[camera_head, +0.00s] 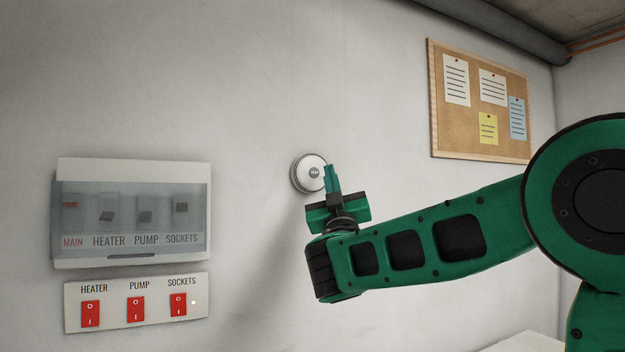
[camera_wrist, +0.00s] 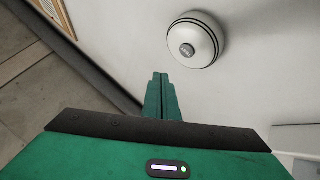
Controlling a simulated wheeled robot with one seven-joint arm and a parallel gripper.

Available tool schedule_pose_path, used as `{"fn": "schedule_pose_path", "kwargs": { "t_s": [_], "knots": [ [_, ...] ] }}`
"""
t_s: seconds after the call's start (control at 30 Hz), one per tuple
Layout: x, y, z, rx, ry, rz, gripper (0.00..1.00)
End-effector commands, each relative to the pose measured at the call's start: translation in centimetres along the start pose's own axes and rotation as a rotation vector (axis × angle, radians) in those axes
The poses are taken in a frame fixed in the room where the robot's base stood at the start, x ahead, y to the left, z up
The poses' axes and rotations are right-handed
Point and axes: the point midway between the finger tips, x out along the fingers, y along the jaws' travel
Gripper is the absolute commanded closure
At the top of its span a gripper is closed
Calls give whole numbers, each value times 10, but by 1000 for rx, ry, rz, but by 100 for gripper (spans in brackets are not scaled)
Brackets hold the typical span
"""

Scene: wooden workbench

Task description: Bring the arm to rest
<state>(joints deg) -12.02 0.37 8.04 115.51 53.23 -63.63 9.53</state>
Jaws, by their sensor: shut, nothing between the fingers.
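My green arm (camera_head: 400,245) reaches in from the right in the head view. My gripper (camera_head: 331,178) points upward at its end, with the fingers together and nothing between them. In the wrist view the closed fingers (camera_wrist: 161,92) show in the middle. A round white device with a grey centre button (camera_head: 308,172) is on the wall, partly behind the fingers in the head view. The same round device (camera_wrist: 194,40) is in the wrist view, up and right of the fingertips, with a visible gap in the picture. I cannot tell the depth between them.
A breaker box (camera_head: 132,165) with a clear cover, down over its switches, is on the left wall. Below it a panel (camera_head: 135,303) has three red switches and a small light beside SOCKETS. A corkboard (camera_head: 480,143) hangs upper right. The wall between box and arm is clear.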

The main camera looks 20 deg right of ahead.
Motion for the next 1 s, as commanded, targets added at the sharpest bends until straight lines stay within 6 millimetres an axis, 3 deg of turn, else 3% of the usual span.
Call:
{"fn": "schedule_pose_path", "kwargs": {
  "t_s": [0.37,0.47,0.57,0.77,0.87,1.0],
  "knots": [
    [0,2,3,-1,-11,3,100],
    [-4,16,21,-3,-77,17,100],
    [-15,44,57,-9,-213,46,100],
    [-74,111,149,-2,-596,117,100],
    [-120,139,188,9,-793,146,100],
    [-196,171,228,35,-1064,179,100]
  ]
}}
